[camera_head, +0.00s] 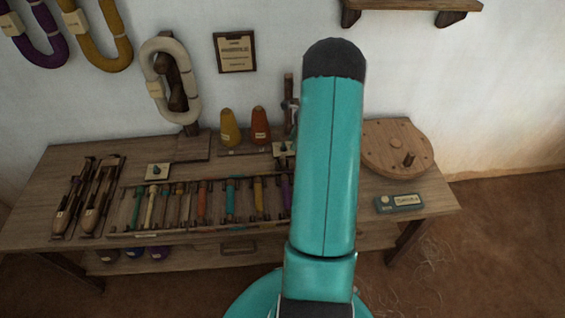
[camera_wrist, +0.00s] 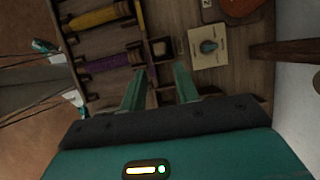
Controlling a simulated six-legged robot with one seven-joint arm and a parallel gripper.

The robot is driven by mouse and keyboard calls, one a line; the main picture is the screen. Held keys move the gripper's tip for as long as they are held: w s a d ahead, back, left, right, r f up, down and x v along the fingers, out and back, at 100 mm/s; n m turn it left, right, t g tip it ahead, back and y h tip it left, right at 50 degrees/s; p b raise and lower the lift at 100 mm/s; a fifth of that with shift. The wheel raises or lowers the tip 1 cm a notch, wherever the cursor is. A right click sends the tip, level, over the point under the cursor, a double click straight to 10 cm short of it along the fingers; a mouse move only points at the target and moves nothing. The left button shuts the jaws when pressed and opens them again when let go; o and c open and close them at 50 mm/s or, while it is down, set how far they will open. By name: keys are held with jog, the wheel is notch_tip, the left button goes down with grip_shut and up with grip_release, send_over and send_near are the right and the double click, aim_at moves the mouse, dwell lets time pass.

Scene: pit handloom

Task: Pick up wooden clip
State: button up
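My gripper (camera_wrist: 160,92) shows in the wrist view as two teal fingers. They are spread apart, with bare wood between them, and point toward the bobbin rack end and the worktop. A small dark wooden piece (camera_wrist: 162,49) lies just beyond the fingertips, between the rack and a pale card; it may be the wooden clip, but I cannot tell for sure. In the head view my teal arm covers this part of the table, so neither the gripper nor that piece shows there.
The bobbin rack (camera_head: 190,229) lies along the table front. A pale card with a teal piece (camera_wrist: 207,46) is beside the fingers. Yellow (camera_head: 230,128) and orange (camera_head: 261,126) cones stand behind. A round wooden disc (camera_head: 390,146) and teal box (camera_head: 399,204) sit at right.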

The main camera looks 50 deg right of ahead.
aim_at(283, 156)
jog(key=x, duration=1)
jog(key=shift+w+f, duration=0.1)
jog(key=shift+f, duration=0.05)
grip_shut()
